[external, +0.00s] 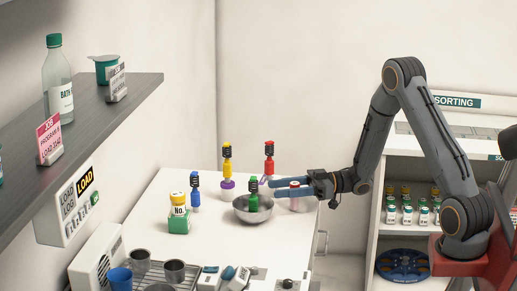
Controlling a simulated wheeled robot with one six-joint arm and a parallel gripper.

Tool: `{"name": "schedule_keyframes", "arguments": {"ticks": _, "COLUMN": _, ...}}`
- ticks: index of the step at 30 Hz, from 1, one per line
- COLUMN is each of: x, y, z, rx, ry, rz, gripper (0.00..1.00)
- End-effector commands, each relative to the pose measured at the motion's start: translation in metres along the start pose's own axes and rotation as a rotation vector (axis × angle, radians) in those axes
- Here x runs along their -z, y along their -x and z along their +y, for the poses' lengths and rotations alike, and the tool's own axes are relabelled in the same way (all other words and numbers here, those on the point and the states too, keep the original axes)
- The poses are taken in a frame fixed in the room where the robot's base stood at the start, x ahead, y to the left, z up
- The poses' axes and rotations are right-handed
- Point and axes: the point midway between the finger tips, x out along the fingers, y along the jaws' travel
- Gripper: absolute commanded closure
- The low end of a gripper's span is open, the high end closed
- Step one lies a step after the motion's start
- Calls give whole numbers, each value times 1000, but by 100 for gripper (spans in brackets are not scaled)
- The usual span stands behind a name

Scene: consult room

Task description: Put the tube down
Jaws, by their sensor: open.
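Several coloured tubes with dark ringed tops stand on the white table (170,213). A green tube (253,201) stands upright in a metal bowl (243,215).
A red-lidded jar (295,198) shows close by the fingers. Cups (119,279) stand on a rack in front. A grey shelf (115,98) overhangs at left; a sorting cabinet (370,215) stands right.

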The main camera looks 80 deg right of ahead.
Motion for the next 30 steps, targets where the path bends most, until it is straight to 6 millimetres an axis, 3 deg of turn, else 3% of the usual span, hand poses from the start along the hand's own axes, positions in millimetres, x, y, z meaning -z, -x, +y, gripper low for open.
{"name": "schedule_keyframes", "arguments": {"ticks": 2, "x": 0, "y": 0, "z": 0, "rx": 0, "ry": 0, "rz": 0, "gripper": 56}}
{"name": "schedule_keyframes", "arguments": {"ticks": 9, "x": 0, "y": 0, "z": 0, "rx": 0, "ry": 0, "rz": 0, "gripper": 96}}
{"name": "schedule_keyframes", "arguments": {"ticks": 11, "x": 0, "y": 0, "z": 0, "rx": 0, "ry": 0, "rz": 0, "gripper": 100}}
{"name": "schedule_keyframes", "arguments": {"ticks": 22, "x": 8, "y": 0, "z": 0, "rx": 0, "ry": 1, "rz": 0, "gripper": 100}}
{"name": "schedule_keyframes", "arguments": {"ticks": 30, "x": 47, "y": 0, "z": 0, "rx": 0, "ry": 5, "rz": 0, "gripper": 100}}
